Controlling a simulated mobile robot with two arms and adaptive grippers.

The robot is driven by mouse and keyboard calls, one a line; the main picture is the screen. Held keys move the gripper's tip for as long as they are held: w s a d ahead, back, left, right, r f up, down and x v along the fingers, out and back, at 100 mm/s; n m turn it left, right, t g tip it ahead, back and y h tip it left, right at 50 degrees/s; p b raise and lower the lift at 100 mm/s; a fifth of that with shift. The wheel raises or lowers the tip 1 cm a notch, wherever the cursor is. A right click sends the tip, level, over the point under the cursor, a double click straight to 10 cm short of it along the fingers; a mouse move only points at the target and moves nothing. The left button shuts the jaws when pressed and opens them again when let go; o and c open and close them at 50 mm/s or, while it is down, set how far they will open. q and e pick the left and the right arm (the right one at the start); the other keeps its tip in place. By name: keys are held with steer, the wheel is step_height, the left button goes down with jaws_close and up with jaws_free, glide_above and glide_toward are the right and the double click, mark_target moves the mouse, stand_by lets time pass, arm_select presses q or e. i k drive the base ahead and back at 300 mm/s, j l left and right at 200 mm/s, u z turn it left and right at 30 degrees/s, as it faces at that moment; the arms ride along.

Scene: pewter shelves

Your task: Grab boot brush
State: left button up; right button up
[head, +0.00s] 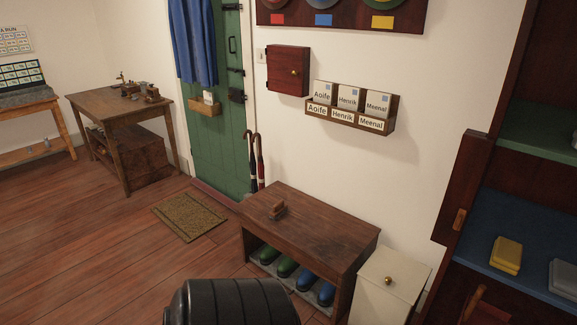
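A small brown wooden object that looks like the boot brush (277,210) lies on top of a dark wooden bench (318,228), toward its left end. Its bristles are too small to make out. Neither of my grippers shows in the head view, and nothing touches the brush.
Green boots (287,267) and blue boots (326,293) stand under the bench. A cream cabinet (388,287) stands at its right end, umbrellas (260,160) behind its left. Dark shelves (520,262) rise at right. A doormat (189,216) lies left; the floor there is mostly clear.

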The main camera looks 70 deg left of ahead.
mark_target(280, 207)
steer(key=u, duration=2.4)
steer(key=i+j, duration=0.2)
steer(key=i, duration=0.4)
steer(key=i+j+u, duration=0.1)
steer(key=i, duration=0.5)
